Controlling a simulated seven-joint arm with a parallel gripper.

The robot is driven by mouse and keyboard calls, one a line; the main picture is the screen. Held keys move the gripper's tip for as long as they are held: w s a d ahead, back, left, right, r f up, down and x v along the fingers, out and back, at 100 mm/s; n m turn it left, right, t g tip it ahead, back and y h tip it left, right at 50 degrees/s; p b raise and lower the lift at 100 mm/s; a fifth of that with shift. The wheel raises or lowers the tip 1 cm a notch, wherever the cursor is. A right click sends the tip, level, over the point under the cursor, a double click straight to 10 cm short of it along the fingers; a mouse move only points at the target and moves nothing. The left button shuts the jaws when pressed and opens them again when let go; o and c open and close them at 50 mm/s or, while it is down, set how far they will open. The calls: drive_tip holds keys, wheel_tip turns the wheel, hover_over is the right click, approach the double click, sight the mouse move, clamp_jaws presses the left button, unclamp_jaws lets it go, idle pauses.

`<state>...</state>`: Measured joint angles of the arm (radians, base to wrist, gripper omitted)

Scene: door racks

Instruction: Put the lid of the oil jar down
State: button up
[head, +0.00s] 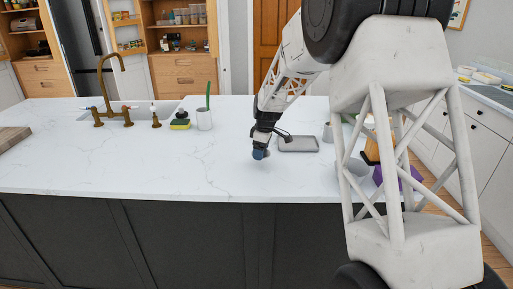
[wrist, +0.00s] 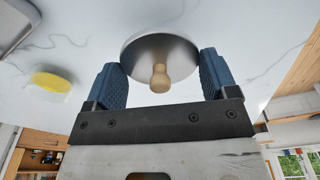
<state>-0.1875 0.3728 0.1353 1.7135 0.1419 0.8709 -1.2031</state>
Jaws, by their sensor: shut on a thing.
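My gripper (head: 261,154) is over the white counter, left of a grey tray, with its blue fingertips low near the surface. In the wrist view my gripper (wrist: 162,82) has its two blue fingers on either side of a round metal lid (wrist: 185,48) with a wooden knob (wrist: 160,78). The gripper is shut on the lid, and the knob points back toward the gripper. I cannot tell whether the lid touches the counter. A round pale thing with a yellow inside (wrist: 50,82) shows at left in the wrist view; I cannot tell whether it is the oil jar.
The grey tray (head: 298,144) lies just right of the gripper. Pale dishes (head: 355,168) and a purple thing (head: 388,175) are partly hidden behind my arm. The front-left counter (head: 130,165) is clear.

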drive_tip(key=shift+w+a+f, duration=0.15)
drive_tip(key=shift+w+a, duration=0.15)
drive_tip(key=shift+w, duration=1.1)
drive_tip(key=shift+w+a+f, duration=0.15)
drive_tip(key=shift+w+a, duration=0.15)
drive_tip(key=shift+w, duration=1.15)
drive_tip(key=shift+w+a+f, duration=0.15)
drive_tip(key=shift+w+a, duration=0.15)
drive_tip(key=shift+w, duration=1.1)
drive_tip(key=shift+w+a, duration=0.1)
drive_tip(key=shift+w, duration=0.35)
drive_tip(key=shift+f, duration=1.75)
drive_tip(key=shift+f, duration=0.1)
drive_tip(key=o, duration=0.8)
wheel_tip(320, 180, up, 12)
drive_tip(key=d, duration=0.1)
drive_tip(key=shift+s+d, duration=0.2)
drive_tip(key=shift+s, duration=0.05)
